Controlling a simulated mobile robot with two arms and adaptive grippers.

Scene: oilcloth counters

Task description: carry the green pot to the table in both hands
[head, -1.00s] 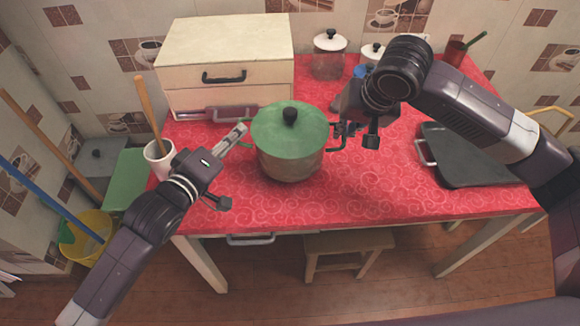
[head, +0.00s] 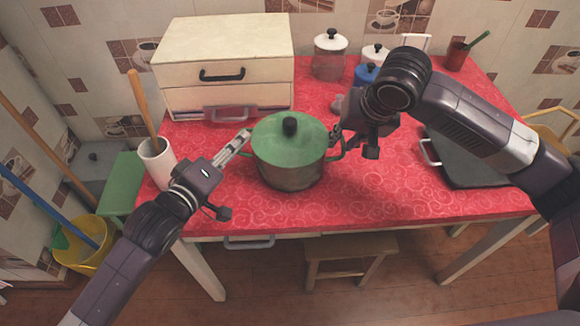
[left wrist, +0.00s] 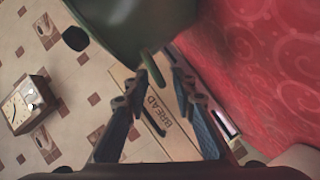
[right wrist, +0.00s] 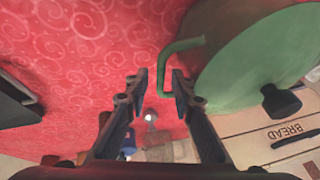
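The green pot (head: 288,172), with a green lid (head: 268,135) and black knob, stands upright on the red-clothed table (head: 400,205). My left gripper (head: 244,138) is at its left handle. In the left wrist view the fingers (left wrist: 160,72) are apart, with the handle's green end (left wrist: 150,58) at the gap between their tips. My right gripper (head: 337,133) is at the right handle (head: 338,153). In the right wrist view its fingers (right wrist: 160,80) are apart, with the green handle (right wrist: 166,68) showing between the tips. Neither gripper is closed on a handle.
A cream bread box (head: 225,50) stands behind the pot. A white crock (head: 156,165) with a wooden utensil is at left, a dark tray (head: 475,160) at right. Jars (head: 330,62) stand at the back. A stool (head: 350,250) and yellow bucket (head: 85,258) are below.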

